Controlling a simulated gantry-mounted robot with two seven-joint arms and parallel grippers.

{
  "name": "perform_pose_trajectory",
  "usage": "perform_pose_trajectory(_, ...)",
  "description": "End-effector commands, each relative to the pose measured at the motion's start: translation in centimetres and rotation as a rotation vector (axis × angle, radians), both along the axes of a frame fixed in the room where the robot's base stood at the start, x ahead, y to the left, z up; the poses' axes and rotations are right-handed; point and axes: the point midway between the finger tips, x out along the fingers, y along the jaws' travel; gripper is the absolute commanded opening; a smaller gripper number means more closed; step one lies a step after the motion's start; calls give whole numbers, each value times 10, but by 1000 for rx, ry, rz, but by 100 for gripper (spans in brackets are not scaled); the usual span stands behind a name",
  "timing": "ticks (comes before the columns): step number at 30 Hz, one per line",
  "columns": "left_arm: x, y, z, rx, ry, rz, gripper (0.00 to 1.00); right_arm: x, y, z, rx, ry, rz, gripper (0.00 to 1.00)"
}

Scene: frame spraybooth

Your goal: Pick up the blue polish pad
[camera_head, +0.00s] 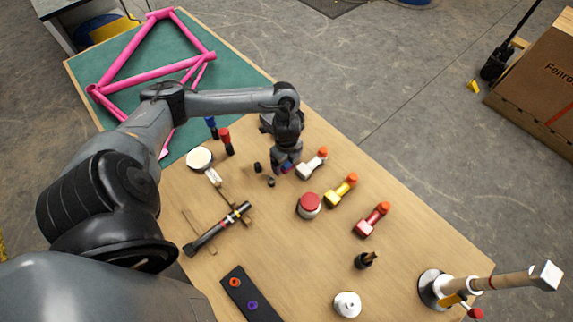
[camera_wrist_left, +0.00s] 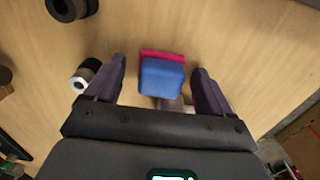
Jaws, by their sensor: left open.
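The blue polish pad (camera_wrist_left: 162,78) is a small blue block with a pink-red edge on its far side. In the left wrist view it lies on the wooden table between the two open fingers of my left gripper (camera_wrist_left: 160,88), with a gap on each side. In the head view my left gripper (camera_head: 286,168) points down over the table, and only a sliver of blue and red shows at its tips. My right gripper is not in view.
A red-topped jar (camera_head: 310,204) is in front. Small black cylinders (camera_head: 271,182) stand close left of the gripper. A pink bike frame (camera_head: 150,72) lies on a green mat.

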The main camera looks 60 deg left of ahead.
Motion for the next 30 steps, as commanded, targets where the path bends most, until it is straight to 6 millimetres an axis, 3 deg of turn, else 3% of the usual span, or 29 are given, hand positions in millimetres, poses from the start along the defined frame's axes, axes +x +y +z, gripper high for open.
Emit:
perform_pose_trajectory(5, 0, 0, 1, 0, -1, 0, 83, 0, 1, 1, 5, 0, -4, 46)
perform_pose_trajectory(18, 0, 0, 1, 0, -1, 0, 18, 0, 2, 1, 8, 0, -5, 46)
perform_pose_trajectory(30, 1, 0, 10, 2, -3, 0, 18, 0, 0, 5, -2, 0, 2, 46)
